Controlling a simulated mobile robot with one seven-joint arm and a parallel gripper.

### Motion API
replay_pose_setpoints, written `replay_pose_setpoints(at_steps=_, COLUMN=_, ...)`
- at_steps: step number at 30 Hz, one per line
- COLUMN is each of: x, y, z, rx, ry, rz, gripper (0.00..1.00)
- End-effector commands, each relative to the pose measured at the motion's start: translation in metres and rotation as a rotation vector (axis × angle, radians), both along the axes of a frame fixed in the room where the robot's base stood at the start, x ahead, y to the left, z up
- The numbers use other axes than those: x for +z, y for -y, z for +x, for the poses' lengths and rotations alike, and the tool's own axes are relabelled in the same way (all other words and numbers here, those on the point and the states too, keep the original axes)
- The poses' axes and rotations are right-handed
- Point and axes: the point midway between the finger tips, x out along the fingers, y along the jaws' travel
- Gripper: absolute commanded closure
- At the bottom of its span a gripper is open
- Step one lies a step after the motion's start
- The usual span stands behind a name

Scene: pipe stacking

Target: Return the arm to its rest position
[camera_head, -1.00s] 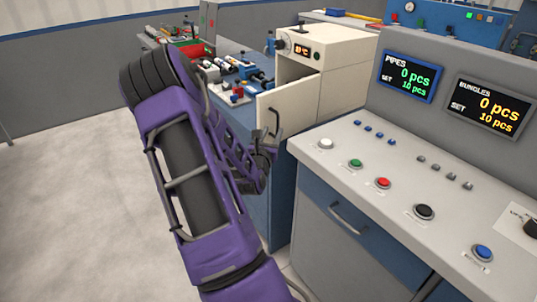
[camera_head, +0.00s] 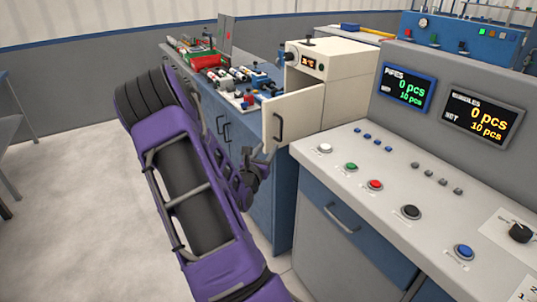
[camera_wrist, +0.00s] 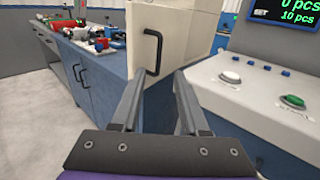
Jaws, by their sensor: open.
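My purple arm rises from the bottom of the head view and folds over at its elbow at the left. My gripper (camera_head: 250,165) hangs at the far side of the forearm, in front of the blue cabinet and partly hidden by the arm. In the wrist view my gripper (camera_wrist: 155,88) shows two grey fingers apart, with nothing between them. Beyond them are a cream oven door (camera_wrist: 158,30) with a black handle (camera_wrist: 153,52) and a blue cabinet side. I see no contact with either.
A grey control console (camera_head: 400,180) with buttons and two displays stands at the right. The cream oven (camera_head: 330,70), its door (camera_head: 290,115) ajar, stands on the blue workbench (camera_head: 225,130) with tools on it. Open floor (camera_head: 70,210) lies at the left.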

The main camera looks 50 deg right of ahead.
Motion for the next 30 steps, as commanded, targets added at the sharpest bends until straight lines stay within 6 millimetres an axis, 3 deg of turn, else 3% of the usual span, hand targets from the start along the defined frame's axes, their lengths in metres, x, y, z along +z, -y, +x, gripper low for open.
replay_pose_setpoints(at_steps=24, x=0.000, y=-0.003, z=0.003, rx=-0.002, ry=0.002, rz=0.000, gripper=0.56)
replay_pose_setpoints(at_steps=27, x=0.013, y=-0.006, z=0.013, rx=0.002, ry=0.044, rz=0.001, gripper=0.56)
replay_pose_setpoints(at_steps=30, x=0.049, y=-0.012, z=0.038, rx=0.008, ry=0.170, rz=0.014, gripper=0.56)
